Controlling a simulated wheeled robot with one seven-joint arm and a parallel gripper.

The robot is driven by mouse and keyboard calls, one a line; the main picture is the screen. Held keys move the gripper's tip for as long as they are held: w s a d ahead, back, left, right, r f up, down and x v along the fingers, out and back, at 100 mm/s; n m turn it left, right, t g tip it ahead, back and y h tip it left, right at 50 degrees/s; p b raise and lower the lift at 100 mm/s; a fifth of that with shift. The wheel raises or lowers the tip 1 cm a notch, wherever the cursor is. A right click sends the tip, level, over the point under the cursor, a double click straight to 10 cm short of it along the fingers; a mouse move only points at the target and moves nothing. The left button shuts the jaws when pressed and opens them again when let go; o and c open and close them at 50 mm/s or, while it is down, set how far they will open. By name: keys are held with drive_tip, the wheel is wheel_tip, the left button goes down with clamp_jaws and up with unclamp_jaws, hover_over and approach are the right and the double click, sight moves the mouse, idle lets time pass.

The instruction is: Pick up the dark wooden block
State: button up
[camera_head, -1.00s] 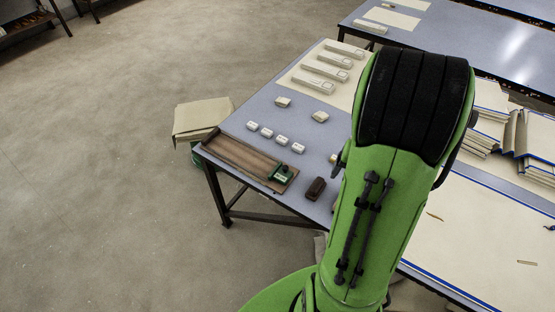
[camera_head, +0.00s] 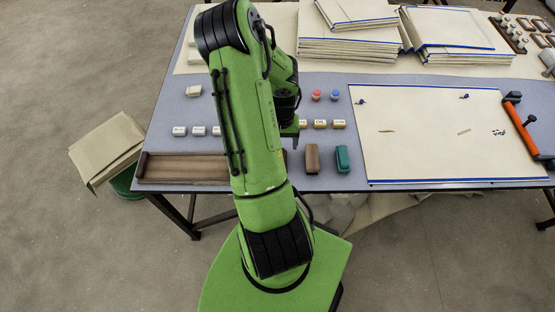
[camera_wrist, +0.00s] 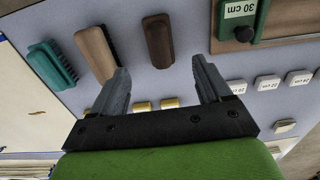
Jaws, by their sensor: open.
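The dark wooden block (camera_wrist: 157,38) shows in the wrist view at the top middle, lying on the grey-blue table. It is a dark brown bar with rounded ends and a darker edge. In the head view my arm hides it. My gripper (camera_wrist: 161,66) is open and empty, with its fingertips apart on either side of the block's near end in the picture. I cannot tell the height between them. In the head view my gripper (camera_head: 294,143) points down over the table's near part.
A lighter wooden brush (camera_wrist: 96,52) lies close left of the block, then a teal brush (camera_wrist: 52,63). A wooden tray (camera_wrist: 290,22) with a green "30 cm" piece (camera_wrist: 240,18) is at the right. Small white labelled blocks (camera_wrist: 268,83) lie nearby. A cream board (camera_head: 430,115) fills the table's right.

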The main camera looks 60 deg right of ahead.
drive_tip(key=f+b, duration=0.1)
drive_tip(key=f, duration=0.9)
drive_tip(key=shift+d, duration=0.2)
drive_tip(key=shift+r, duration=0.1)
drive_tip(key=c, duration=1.2)
wheel_tip(320, 180, up, 10)
drive_tip(key=shift+p, duration=0.7)
drive_tip(key=shift+c, duration=0.2)
drive_tip(key=o, duration=0.5)
drive_tip(key=shift+c, duration=1.4)
